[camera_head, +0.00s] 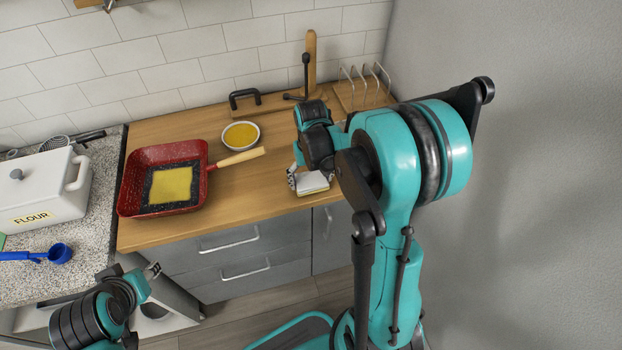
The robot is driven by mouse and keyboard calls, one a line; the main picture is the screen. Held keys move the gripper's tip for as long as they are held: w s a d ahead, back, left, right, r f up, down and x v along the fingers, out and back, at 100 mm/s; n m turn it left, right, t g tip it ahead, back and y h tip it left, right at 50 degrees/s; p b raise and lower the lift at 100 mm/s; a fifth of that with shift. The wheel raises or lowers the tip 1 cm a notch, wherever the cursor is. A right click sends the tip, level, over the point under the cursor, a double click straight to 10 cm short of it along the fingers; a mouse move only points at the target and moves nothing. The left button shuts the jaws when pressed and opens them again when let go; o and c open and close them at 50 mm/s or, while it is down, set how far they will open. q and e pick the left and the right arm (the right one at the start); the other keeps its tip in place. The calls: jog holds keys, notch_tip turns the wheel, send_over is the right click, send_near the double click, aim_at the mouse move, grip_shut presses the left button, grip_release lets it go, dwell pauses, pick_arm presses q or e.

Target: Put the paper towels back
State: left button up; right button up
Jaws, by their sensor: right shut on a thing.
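My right gripper (308,179) is over the front edge of the wooden counter, pointing down. It is shut on a white piece (313,184) that looks like the paper towels; the gripper and arm hide part of it. I cannot tell whether it touches the counter. A black upright stand (305,75) stands at the back of the counter, behind my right gripper. My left gripper (151,271) is low at the left, in front of the cabinets, away from the counter items; its jaw opening is unclear.
A red square pan (128,194) with yellow contents and a bowl (241,134) of yellow stuff sit left of the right gripper. A wire rack (363,82) stands at the back right. A white flour box (40,190) and blue scoop (60,253) are at the far left.

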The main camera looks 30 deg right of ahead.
aim_at(311, 179)
jog(key=shift+f, duration=0.25)
jog(key=o, duration=1.3)
jog(key=shift+r, duration=0.1)
jog(key=shift+r, duration=0.2)
notch_tip(311, 179, up, 11)
jog(key=p, duration=0.4)
jog(key=s+a+r+n+t, duration=0.1)
jog(key=s+a+t, duration=0.1)
jog(key=s+a, duration=0.1)
jog(key=s+a+r+t, duration=0.2)
jog(key=s+a, duration=0.2)
jog(key=s+a+r+n+t, duration=0.1)
jog(key=s+a+r+t, duration=0.1)
jog(key=s+a+t, duration=0.1)
jog(key=shift+s+a+n, duration=0.3)
jog(key=shift+s, duration=0.2)
